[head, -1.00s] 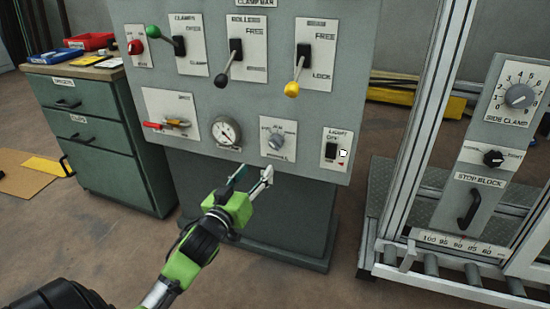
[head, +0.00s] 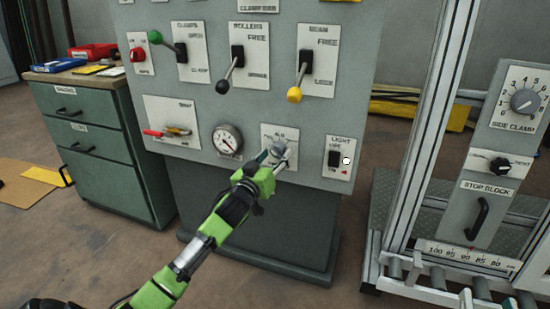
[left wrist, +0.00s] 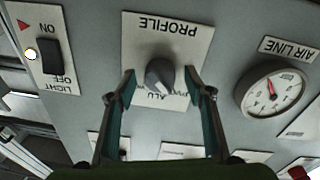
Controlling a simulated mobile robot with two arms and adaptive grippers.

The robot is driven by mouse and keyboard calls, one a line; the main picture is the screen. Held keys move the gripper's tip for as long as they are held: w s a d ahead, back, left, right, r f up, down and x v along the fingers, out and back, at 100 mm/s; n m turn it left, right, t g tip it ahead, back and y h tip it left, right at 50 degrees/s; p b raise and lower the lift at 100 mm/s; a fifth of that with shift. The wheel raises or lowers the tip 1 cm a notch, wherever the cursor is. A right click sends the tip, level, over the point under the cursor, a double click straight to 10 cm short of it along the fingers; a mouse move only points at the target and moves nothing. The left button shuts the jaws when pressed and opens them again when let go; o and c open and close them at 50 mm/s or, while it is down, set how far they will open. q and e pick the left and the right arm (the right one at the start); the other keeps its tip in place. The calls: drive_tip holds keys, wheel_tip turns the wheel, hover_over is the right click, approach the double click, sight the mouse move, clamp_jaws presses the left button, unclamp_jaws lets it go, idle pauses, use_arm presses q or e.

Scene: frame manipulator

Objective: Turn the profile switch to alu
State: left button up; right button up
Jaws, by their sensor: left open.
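The profile switch is a grey round knob on a white plate (head: 293,133) low on the grey panel. In the left wrist view the knob (left wrist: 159,74) appears upside down, with PROFILE above it and ALU below. A second label beside ALU is partly covered. I cannot tell exactly which way its pointer faces. My left gripper (head: 274,151) is at the knob in the head view and covers part of it. In the left wrist view its fingers (left wrist: 160,82) are open, one each side of the knob, with visible gaps. My right gripper is out of view.
The air line gauge (head: 227,140) and the light switch (head: 334,158) flank the profile plate. Clamp, roller and beam levers stick out above, the nearest with a yellow ball (head: 294,95). A stop block frame (head: 482,215) stands at the right.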

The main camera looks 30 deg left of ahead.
use_arm(q)
drive_tip(key=shift+w+a, duration=0.1)
drive_tip(key=shift+w, duration=0.25)
use_arm(e)
drive_tip(key=shift+r+t, duration=0.3)
drive_tip(key=shift+r, duration=0.2)
use_arm(q)
drive_tip(key=c, duration=1.1)
